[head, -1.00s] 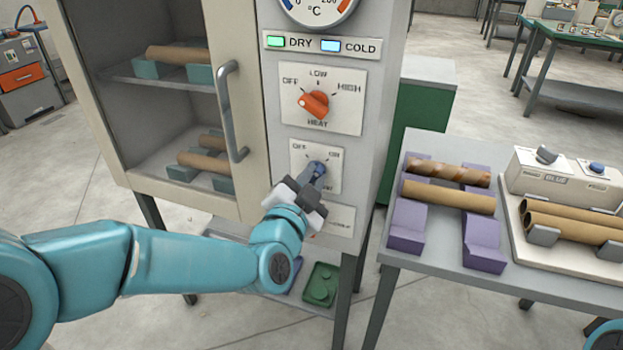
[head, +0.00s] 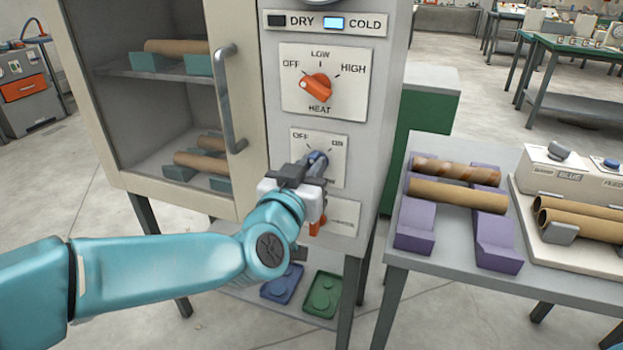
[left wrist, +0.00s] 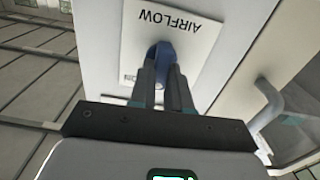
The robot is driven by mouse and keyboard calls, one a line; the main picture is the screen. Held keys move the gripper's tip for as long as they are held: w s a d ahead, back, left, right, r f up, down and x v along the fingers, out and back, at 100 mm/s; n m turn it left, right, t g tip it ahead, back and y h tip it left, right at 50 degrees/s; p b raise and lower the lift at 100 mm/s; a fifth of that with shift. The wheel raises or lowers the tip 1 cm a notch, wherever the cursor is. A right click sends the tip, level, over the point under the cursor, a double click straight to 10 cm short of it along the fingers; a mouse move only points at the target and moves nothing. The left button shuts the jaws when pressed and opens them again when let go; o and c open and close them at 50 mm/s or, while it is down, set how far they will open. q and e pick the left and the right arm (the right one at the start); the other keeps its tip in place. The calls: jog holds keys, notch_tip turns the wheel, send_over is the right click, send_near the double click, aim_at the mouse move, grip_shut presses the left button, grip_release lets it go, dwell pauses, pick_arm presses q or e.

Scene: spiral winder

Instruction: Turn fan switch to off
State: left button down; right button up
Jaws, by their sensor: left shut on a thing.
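The fan switch (head: 317,160) is a blue knob on a white plate (head: 337,147) marked OFF at left and ON at right, on the cabinet front. My left gripper (head: 305,172) is shut on this knob from below and hides part of it. In the left wrist view, the left gripper's dark fingers (left wrist: 166,85) hold the blue knob (left wrist: 162,55) near the upside-down word AIRFLOW. The ON mark shows beside the fingers. I cannot tell exactly where the knob points. My right gripper is not in view.
Above is the orange heat knob (head: 317,88), turned toward OFF. The DRY lamp (head: 276,20) is dark and the COLD lamp (head: 334,22) is lit. A door handle (head: 230,100) stands out at left. A table (head: 410,270) with tubes stands at right.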

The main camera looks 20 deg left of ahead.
pick_arm(q)
jog(key=shift+a+f+n+b, duration=0.1)
jog(key=shift+n+b, duration=0.95)
jog(key=shift+n, duration=0.75)
jog(key=shift+a+n+b, duration=0.1)
jog(key=shift+n+b, duration=0.9)
jog(key=shift+n, duration=0.8)
jog(key=c, duration=1.1)
grip_release()
jog(key=shift+s, duration=0.1)
jog(key=s+p, duration=0.1)
jog(key=s, duration=0.4)
jog(key=s+p, duration=0.1)
jog(key=s, duration=0.4)
jog(key=s+p, duration=0.1)
jog(key=s, duration=0.5)
jog(key=shift+a+p, duration=0.25)
jog(key=shift+p, duration=0.05)
